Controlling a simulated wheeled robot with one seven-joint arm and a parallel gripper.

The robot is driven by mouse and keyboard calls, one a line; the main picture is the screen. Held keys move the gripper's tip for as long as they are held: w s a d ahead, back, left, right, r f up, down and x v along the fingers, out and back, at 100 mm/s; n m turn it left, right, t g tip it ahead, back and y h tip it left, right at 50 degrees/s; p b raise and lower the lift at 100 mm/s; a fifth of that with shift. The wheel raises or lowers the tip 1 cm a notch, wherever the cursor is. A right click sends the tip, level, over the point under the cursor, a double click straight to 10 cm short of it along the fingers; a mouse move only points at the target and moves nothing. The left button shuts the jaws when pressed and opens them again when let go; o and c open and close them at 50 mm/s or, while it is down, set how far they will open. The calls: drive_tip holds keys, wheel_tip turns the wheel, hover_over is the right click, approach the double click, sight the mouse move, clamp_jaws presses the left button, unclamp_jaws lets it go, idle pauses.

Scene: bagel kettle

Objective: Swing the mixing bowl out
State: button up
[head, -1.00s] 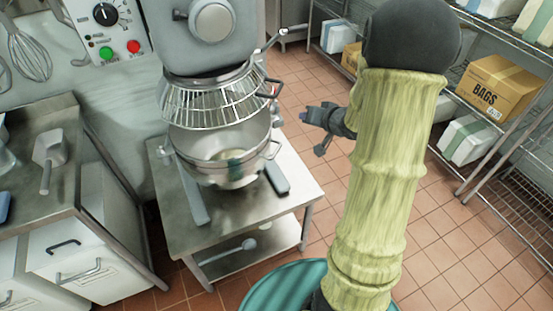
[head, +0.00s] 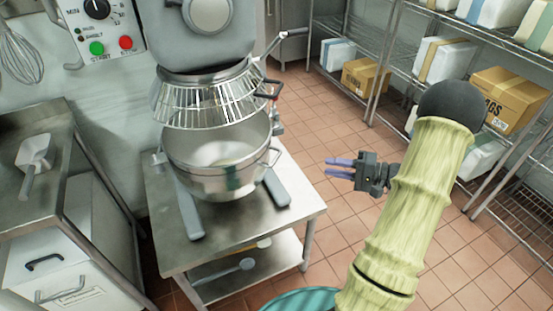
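The steel mixing bowl (head: 195,178) sits under the wire guard (head: 210,100) of the grey mixer (head: 206,40), above the mixer's stand legs. A handle loop (head: 275,157) shows on the bowl's right side. My gripper (head: 334,166) is to the right of the bowl, over the floor, with its fingers pointing left toward the bowl. Its two purple fingers are apart with nothing between them. A clear gap lies between the fingertips and the bowl. The bowl's far side is partly hidden by the guard.
The mixer stands on a steel table (head: 240,228) with a lower shelf. A counter with a scoop (head: 33,165) is at left. Wire shelves with boxes, one a brown carton (head: 505,98), line the right. The tiled floor between is free.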

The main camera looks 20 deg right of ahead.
sight(276, 157)
drive_tip(key=b+x, duration=0.1)
drive_tip(key=x, duration=1.6)
drive_tip(key=shift+w+a+f+b, duration=0.1)
drive_tip(key=shift+a+b, duration=0.1)
drive_tip(key=shift+b, duration=0.15)
drive_tip(key=shift+c, duration=0.2)
clamp_jaws()
